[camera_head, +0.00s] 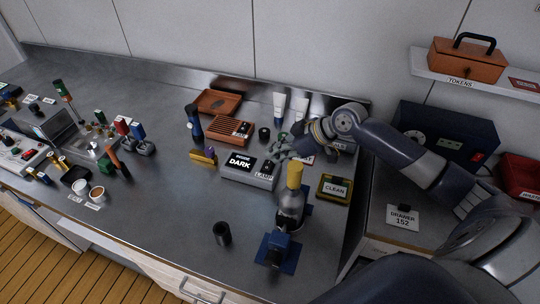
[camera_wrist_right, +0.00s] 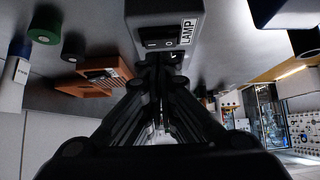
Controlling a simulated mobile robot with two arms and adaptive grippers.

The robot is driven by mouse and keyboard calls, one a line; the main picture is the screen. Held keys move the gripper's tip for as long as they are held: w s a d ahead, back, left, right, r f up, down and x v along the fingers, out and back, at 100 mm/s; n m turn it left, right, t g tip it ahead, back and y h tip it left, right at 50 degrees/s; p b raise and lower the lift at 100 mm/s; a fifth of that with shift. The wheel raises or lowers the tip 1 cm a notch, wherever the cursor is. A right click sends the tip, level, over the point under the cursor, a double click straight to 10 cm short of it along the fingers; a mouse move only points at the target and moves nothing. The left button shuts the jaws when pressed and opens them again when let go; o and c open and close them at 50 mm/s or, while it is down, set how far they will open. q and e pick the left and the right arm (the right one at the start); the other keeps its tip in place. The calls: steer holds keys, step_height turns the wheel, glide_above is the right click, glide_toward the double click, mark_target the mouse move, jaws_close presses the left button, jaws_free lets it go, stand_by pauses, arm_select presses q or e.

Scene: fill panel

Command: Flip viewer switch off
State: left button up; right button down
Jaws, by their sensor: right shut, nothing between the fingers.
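The grey viewer box (camera_head: 235,175) stands in the middle of the counter. Its display reads "INSIDE DARK", and a LAMP label (camera_head: 265,170) is at its right end. My right gripper (camera_head: 282,152) is shut and empty, close to the right back part of the viewer. In the right wrist view the viewer (camera_wrist_right: 165,12) is at the top, with a black rocker switch (camera_wrist_right: 158,43) beside its LAMP label. The shut fingertips (camera_wrist_right: 160,62) are right by this switch; I cannot tell whether they touch it. My left gripper is not in view.
A microscope-like instrument with a yellow top (camera_head: 295,175) stands just right of the viewer. A CLEAN box (camera_head: 334,188) is further right. An orange slotted rack (camera_head: 230,130) and tubes (camera_head: 279,105) stand behind.

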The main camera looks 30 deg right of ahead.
steer(key=v, duration=0.9)
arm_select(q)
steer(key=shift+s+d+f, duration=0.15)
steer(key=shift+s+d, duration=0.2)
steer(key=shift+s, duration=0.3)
arm_select(e)
steer(key=r, duration=0.1)
steer(key=w+r, duration=0.1)
steer(key=r, duration=0.1)
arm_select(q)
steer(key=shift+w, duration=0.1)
arm_select(e)
steer(key=shift+w+f, duration=0.1)
steer(key=shift+w, duration=0.05)
